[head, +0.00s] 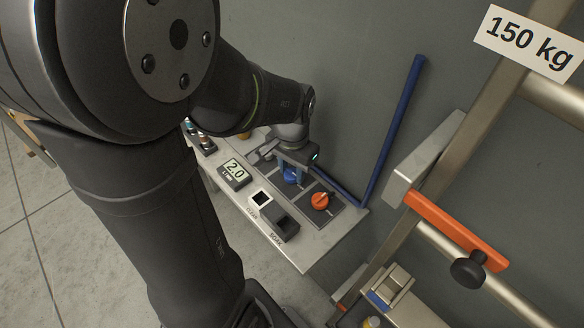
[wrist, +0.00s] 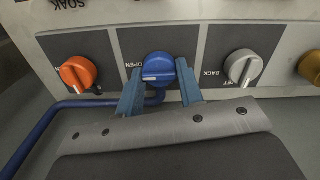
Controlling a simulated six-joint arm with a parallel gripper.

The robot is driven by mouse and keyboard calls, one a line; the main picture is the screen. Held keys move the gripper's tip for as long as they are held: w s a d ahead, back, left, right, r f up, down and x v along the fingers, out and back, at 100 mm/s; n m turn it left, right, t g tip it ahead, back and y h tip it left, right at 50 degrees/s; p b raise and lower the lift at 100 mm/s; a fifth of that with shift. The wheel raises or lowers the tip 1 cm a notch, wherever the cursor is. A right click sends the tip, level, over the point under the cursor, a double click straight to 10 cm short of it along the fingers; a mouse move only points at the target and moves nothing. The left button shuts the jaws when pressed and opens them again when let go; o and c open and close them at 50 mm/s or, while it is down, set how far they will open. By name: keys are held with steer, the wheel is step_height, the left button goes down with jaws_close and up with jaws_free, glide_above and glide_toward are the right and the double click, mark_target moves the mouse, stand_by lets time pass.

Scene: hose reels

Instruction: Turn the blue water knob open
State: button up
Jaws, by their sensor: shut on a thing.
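The blue water knob (wrist: 158,67) sits on a dark plate in the middle of the wrist view, with the word OPEN at its left. A pale mark shows on the left part of its face. My gripper (wrist: 160,88) has its two blue fingers on either side of the knob and is shut on it. In the head view my gripper (head: 293,166) is over the panel and partly covers the blue knob (head: 291,177).
An orange knob (wrist: 78,73) and a grey knob (wrist: 243,67) flank the blue one closely. A brass knob (wrist: 311,67) is farther right. A blue pipe (head: 393,130) rises beside the panel. A display reading 2.0 (head: 235,171) and black switches (head: 284,228) share the bench.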

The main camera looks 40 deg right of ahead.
mark_target(292, 171)
stand_by(0.4)
steer(key=o, duration=1)
steer(key=shift+r, duration=0.1)
step_height(292, 171, up, 17)
steer(key=shift+r, duration=0.15)
step_height(292, 171, down, 18)
steer(key=shift+r, duration=0.25)
stand_by(0.5)
